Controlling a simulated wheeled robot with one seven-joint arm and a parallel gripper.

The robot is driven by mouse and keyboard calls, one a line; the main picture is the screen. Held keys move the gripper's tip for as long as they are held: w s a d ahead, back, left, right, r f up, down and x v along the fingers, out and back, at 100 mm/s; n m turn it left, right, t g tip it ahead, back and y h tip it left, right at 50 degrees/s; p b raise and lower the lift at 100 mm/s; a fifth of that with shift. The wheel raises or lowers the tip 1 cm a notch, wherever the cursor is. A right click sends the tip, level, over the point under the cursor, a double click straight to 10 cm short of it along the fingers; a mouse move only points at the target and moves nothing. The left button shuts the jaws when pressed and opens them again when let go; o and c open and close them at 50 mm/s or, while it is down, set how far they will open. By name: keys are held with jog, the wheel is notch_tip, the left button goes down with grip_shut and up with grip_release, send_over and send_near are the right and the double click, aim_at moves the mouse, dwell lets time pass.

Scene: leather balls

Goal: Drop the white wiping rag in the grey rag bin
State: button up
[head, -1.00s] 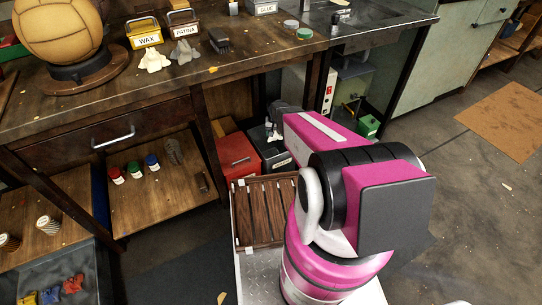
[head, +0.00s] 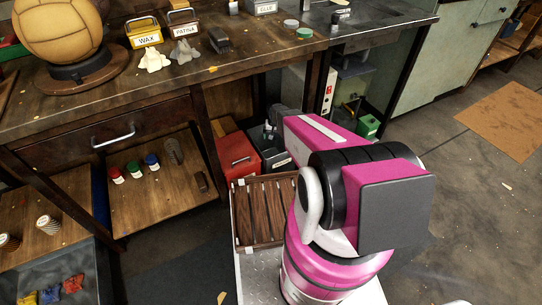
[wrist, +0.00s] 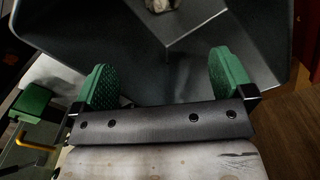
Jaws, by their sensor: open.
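My gripper (wrist: 162,78) is open, with its two green pads wide apart and nothing between them. It is over the dark grey bin (wrist: 258,40), whose inner walls fill much of the wrist view. A pale crumpled thing (wrist: 160,5), which looks like the white rag, lies inside the bin, apart from the pads and partly cut off by the picture's top edge. In the head view the grey bin (head: 275,159) stands under the bench, beside a red box, with my gripper (head: 268,132) at its top. The bin's inside is hidden there.
A red box (head: 238,156) stands left of the bin. The bench (head: 110,92) above holds a wax tin (head: 144,35), a patina tin (head: 184,20), a cream cloth (head: 154,59) and a grey cloth (head: 185,51). A slatted wooden tray (head: 265,211) is near my arm.

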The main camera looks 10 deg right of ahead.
notch_tip(320, 180, up, 10)
jog(key=shift+r, duration=0.25)
dwell(0.3)
